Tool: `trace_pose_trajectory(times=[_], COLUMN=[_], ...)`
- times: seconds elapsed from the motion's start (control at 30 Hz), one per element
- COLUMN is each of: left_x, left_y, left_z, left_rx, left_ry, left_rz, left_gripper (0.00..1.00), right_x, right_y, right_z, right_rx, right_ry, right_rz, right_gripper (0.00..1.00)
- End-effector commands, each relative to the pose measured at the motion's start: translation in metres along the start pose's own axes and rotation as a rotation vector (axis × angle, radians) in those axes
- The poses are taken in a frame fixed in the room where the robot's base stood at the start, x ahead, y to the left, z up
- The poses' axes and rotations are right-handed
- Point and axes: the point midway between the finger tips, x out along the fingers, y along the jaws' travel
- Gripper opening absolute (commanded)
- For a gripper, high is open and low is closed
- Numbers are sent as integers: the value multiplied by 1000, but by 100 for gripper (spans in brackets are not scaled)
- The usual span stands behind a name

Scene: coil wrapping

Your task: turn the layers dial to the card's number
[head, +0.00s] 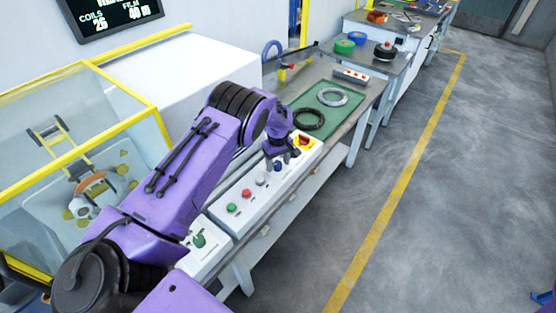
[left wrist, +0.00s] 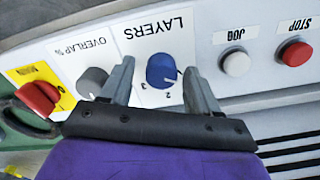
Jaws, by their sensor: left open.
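The layers dial (left wrist: 162,70) is a blue round knob on a white label marked LAYERS, upside down in the left wrist view. The digits 2 and 3 show beside it; its exact setting is not clear. My left gripper (left wrist: 159,66) is open, with one finger on each side of the dial; whether they touch it cannot be told. In the head view my left gripper (head: 281,160) is over the control panel (head: 255,205), partly hiding its dials. I cannot make out the card. My right gripper is not in view.
Beside the dial are a grey overlap knob (left wrist: 92,82), a red main switch (left wrist: 38,97), a white jog button (left wrist: 235,62) and a red stop button (left wrist: 293,52). Two rings lie on a green mat (head: 340,118) behind the panel. The floor at right is clear.

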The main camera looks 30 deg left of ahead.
Motion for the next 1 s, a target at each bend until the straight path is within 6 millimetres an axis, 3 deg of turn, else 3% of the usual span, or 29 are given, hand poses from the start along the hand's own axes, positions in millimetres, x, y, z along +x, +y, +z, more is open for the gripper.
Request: trace_pose_trajectory(times=[0.17,0.37,0.73,1.0], left_x=[0,0,1,2], left_y=[0,0,0,0], left_z=[0,0,0,0], left_rx=[0,-1,46,222], left_ry=[0,0,0,0], left_rz=[1,1,2,2], left_gripper=[61,5,5,5], right_x=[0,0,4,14], right_y=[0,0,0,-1], right_z=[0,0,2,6], right_rx=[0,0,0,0], right_ry=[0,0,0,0], right_rz=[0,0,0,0], right_gripper=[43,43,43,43])
